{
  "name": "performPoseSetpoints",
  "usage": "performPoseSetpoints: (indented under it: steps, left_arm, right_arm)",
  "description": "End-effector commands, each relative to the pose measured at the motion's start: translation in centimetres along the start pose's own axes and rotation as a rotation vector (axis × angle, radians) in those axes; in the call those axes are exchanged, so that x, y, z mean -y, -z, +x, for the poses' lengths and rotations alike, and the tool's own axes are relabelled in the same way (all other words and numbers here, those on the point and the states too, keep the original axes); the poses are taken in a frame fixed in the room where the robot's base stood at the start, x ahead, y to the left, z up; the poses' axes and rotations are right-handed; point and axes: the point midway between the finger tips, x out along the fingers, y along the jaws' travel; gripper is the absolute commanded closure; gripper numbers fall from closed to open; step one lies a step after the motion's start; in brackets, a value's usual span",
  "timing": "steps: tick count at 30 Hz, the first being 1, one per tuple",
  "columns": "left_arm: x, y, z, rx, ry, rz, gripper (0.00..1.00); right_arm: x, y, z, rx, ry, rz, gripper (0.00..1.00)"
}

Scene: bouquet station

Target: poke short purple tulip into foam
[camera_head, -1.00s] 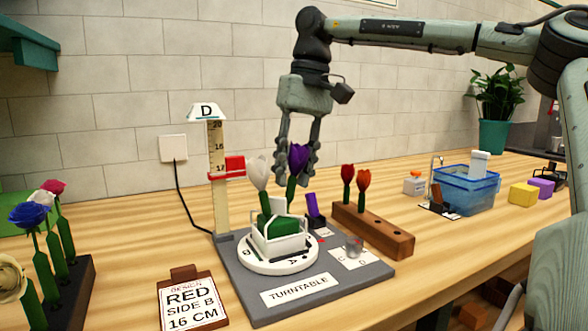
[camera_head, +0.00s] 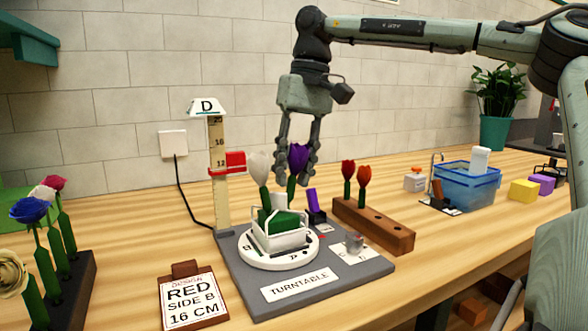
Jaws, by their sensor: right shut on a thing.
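The short purple tulip (camera_head: 298,158) is upright, its bloom between the fingers of my right gripper (camera_head: 298,165), which is shut on it. Its green stem (camera_head: 291,189) goes down to the white basket (camera_head: 281,239) of green foam (camera_head: 283,222) on the round white turntable (camera_head: 270,258). I cannot tell how deep the stem's lower end sits. A white tulip (camera_head: 259,168) stands upright in the foam, left of the purple one. My left gripper is not in view.
A height gauge (camera_head: 219,190) with a red slider (camera_head: 234,161) stands behind the turntable. A wooden block (camera_head: 385,232) holds two orange-red tulips at right. A rack of roses (camera_head: 75,290) stands left.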

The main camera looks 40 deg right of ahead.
Motion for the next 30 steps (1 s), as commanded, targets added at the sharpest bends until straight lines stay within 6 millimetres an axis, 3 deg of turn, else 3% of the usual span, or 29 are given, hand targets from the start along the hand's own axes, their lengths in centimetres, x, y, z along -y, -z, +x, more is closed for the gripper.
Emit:
performPoseSetpoints:
  steps: [30]
  left_arm:
    - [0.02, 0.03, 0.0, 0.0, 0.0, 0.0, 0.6]
  right_arm:
    - [-0.01, 0.0, 0.83, 0.001, 0.0, 0.0, 0.84]
